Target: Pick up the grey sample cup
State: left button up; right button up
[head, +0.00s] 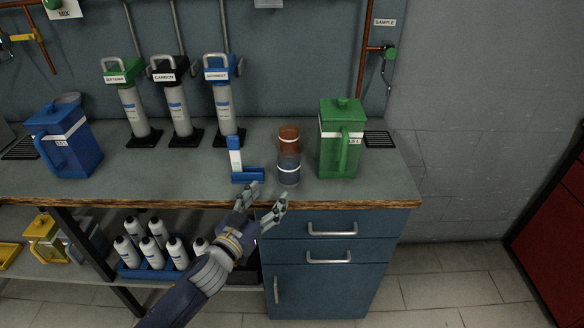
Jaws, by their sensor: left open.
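A grey-blue, see-through cup (289,175) with a light band stands upright on the counter near its front edge. It is the likeliest grey sample cup. A reddish-brown cup (289,138) stands right behind it. My left gripper (266,196) is open and empty, with its fingers pointing up toward the counter's front edge. Its fingertips are just in front and to the left of the grey cup, apart from it as far as I can tell. My right gripper is not in view.
A blue and white device (237,160) stands left of the cup, and a green lidded pitcher (341,140) stands to its right. Filter canisters (180,108) line the back. A blue pitcher (62,140) is at the left. Blue drawers (330,229) are below the counter edge (380,204).

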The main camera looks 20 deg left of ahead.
aim_at(283, 178)
pick_arm(q)
jog(key=shift+w+d+r, duration=0.1)
jog(key=shift+w+d, duration=0.05)
jog(key=shift+w, duration=0.4)
jog(key=shift+w+d, duration=0.15)
jog(key=shift+w, duration=0.35)
jog(key=w, duration=0.4)
jog(key=shift+w+d+p, duration=0.15)
jog(key=shift+d+p, duration=0.15)
jog(key=shift+d, duration=0.1)
jog(key=shift+w+d+r, duration=0.15)
jog(key=shift+w+r, duration=0.05)
jog(key=shift+w, duration=0.25)
jog(key=w, duration=0.2)
jog(key=w+d+p, duration=0.1)
jog(key=w, duration=0.1)
jog(key=shift+w, duration=0.1)
jog(key=shift+r, duration=0.1)
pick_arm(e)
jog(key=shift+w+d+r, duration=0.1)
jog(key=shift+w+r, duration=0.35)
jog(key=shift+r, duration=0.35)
pick_arm(q)
jog(key=shift+c, duration=0.6)
jog(key=c, duration=0.8)
